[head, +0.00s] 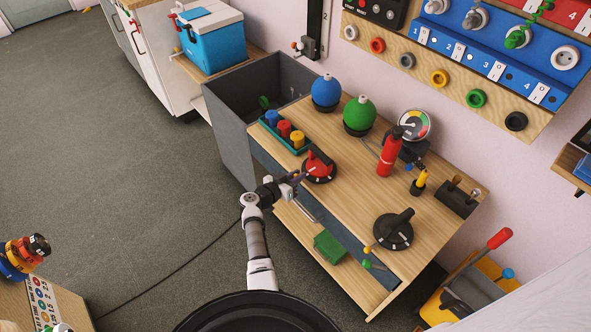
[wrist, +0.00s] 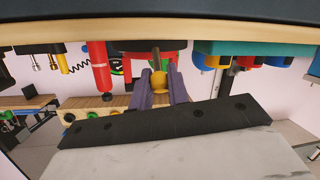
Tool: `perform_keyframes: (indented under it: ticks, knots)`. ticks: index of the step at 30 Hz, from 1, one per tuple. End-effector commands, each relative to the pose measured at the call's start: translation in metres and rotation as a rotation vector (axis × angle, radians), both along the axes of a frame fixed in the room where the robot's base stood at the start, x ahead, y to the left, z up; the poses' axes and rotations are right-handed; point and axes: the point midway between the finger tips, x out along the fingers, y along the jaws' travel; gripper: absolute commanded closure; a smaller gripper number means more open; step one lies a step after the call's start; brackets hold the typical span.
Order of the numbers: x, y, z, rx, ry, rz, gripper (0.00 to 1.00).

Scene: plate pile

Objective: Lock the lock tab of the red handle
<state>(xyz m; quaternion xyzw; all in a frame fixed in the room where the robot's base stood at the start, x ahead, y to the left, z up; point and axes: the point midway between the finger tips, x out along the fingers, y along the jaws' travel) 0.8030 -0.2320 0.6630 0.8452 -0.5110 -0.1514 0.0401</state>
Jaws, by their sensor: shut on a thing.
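The red handle (head: 319,162) is a red rotary knob on a dark round base with pale marks, near the front left edge of the wooden table. In the wrist view, which looks upside down, its red and dark base (wrist: 148,46) hangs at the top centre. My gripper (head: 300,176) is at the left front side of this base. In the wrist view my gripper (wrist: 159,80) has its purple fingers close together around a thin brownish lock tab (wrist: 156,57) at the base. The fingers hide part of the tab, and its exact position is hard to tell.
A black rotary handle (head: 393,230) is to the right. A red cylinder (head: 388,155) and blue and green round bottles stand farther back. The table top between the two handles is clear.

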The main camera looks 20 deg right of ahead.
Motion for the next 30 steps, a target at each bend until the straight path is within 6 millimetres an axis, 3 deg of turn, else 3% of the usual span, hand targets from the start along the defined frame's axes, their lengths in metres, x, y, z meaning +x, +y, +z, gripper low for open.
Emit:
perform_keyframes:
  ticks: [26,27,30]
  knots:
    - [0.0021,-0.0038,0.0038,0.111,0.031,0.002,1.00]
    - [0.0020,-0.0039,0.0037,0.111,0.032,0.001,0.80]
    - [0.0018,-0.0040,0.0038,0.111,0.032,0.001,0.67]
